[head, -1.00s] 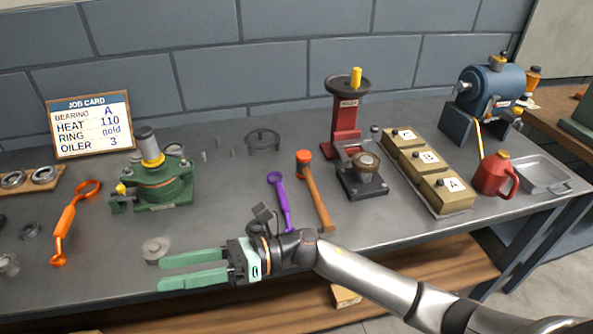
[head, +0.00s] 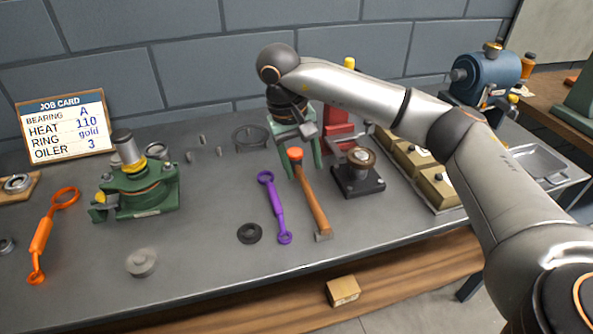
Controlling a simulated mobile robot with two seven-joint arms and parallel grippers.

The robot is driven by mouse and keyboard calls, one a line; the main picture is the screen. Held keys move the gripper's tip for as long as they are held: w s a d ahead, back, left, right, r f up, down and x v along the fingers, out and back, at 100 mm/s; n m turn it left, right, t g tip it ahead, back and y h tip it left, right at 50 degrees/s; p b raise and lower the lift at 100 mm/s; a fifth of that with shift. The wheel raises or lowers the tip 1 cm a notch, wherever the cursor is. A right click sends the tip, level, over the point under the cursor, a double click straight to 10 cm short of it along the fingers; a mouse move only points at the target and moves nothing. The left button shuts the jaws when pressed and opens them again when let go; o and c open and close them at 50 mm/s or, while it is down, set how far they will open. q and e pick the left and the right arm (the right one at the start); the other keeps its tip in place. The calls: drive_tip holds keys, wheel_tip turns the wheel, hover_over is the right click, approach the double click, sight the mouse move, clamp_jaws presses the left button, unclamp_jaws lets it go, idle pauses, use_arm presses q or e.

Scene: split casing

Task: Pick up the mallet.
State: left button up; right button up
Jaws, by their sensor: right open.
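The mallet (head: 313,200) lies on the grey bench in the head view. Its orange head points to the back and its brown wooden handle runs toward the front edge. My right gripper (head: 301,172) points down over the head end of the mallet. Its two green fingers are apart, one showing on each side of the mallet near the head. Whether the fingertips touch the bench or the mallet I cannot tell. My left gripper is out of view.
A purple wrench (head: 273,207) lies close left of the mallet, with a black ring (head: 250,233) beside it. A dark block with a round part (head: 357,178) stands close right. A red press (head: 338,136) is behind.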

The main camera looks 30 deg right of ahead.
sight(311, 195)
drive_tip(key=x, duration=0.5)
drive_tip(key=p+x, duration=0.1)
drive_tip(key=x, duration=0.5)
drive_tip(key=shift+s+a+f, duration=0.15)
drive_tip(key=shift+s, duration=0.05)
clamp_jaws()
idle(1.0)
drive_tip(key=shift+w, duration=0.15)
